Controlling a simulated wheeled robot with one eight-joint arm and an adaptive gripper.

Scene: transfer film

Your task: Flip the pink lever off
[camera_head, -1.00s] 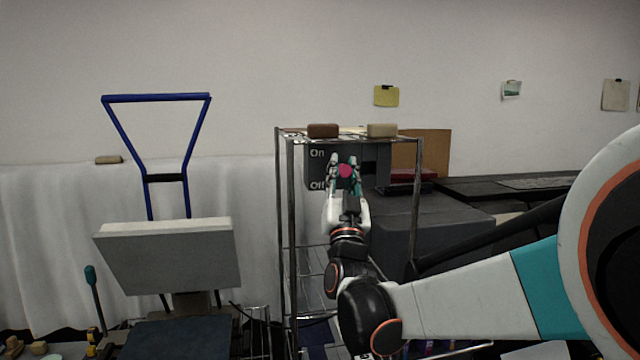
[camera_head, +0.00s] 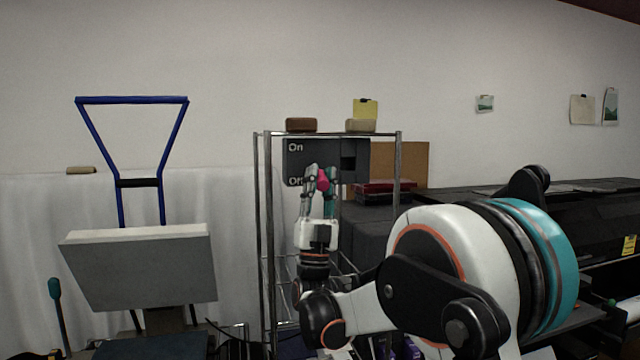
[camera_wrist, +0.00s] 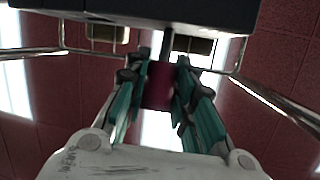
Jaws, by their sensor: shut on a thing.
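The pink lever knob (camera_head: 323,180) is in front of the dark switch box (camera_head: 296,163), whose face carries the labels "On" above and "Off" below. The knob is nearer the height of the "Off" label, which is partly hidden by my gripper. My gripper (camera_head: 320,177) is shut on the pink knob, with a teal finger on its right side. In the wrist view the pink knob (camera_wrist: 159,86) sits between both teal fingers, and a metal rod runs from it to the dark box (camera_wrist: 205,12).
The box is on a metal wire rack (camera_head: 262,220); a brown block (camera_head: 301,125) and a tan block (camera_head: 361,126) lie on its top. A blue-handled press (camera_head: 137,265) stands left. Dark machines (camera_head: 590,230) fill the right.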

